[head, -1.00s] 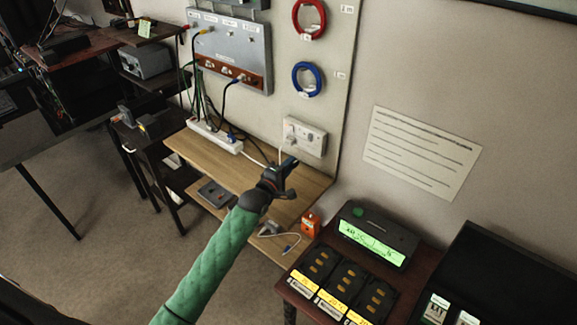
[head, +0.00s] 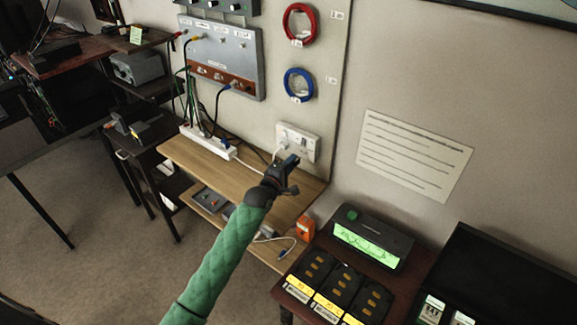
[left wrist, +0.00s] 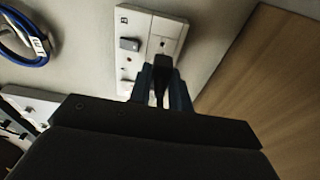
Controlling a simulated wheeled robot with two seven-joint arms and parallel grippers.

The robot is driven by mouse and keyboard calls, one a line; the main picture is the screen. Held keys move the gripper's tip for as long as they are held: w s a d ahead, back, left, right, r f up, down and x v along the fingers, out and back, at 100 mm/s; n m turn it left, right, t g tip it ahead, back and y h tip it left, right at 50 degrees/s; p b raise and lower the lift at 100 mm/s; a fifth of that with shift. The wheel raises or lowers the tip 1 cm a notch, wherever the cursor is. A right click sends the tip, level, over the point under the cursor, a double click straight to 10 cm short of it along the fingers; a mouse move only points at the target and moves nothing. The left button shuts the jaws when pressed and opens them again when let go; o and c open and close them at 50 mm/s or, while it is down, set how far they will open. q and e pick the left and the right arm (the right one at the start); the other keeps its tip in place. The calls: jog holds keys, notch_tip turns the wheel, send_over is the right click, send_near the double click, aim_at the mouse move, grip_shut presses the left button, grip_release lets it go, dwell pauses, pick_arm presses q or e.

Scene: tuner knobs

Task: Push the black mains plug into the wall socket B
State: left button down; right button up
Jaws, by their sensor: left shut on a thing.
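The wall socket (head: 297,142) is a white plate low on the wall board, just above the wooden shelf. In the left wrist view the socket plate (left wrist: 137,20), marked B, fills the upper middle, with small holes and a dark grey block showing on its face. My left gripper (head: 287,166) is right in front of the plate. It is shut on the black mains plug (left wrist: 161,76), which shows between the fingers in the left wrist view and points at the plate. The plug's pins are hidden, so I cannot tell whether it touches the plate. My right gripper is not in view.
The wooden shelf (head: 221,172) lies below the socket, with a white power strip (head: 208,141) at its left. A blue cable ring (head: 299,70) hangs above the socket. An orange box (head: 305,229) and a dark table with a green-lit display (head: 365,245) are at lower right.

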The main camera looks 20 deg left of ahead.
pick_arm(q)
jog(key=shift+w+d, duration=0.2)
jog(key=shift+w, duration=0.4)
jog(key=shift+r, duration=0.1)
jog(key=shift+p, duration=0.4)
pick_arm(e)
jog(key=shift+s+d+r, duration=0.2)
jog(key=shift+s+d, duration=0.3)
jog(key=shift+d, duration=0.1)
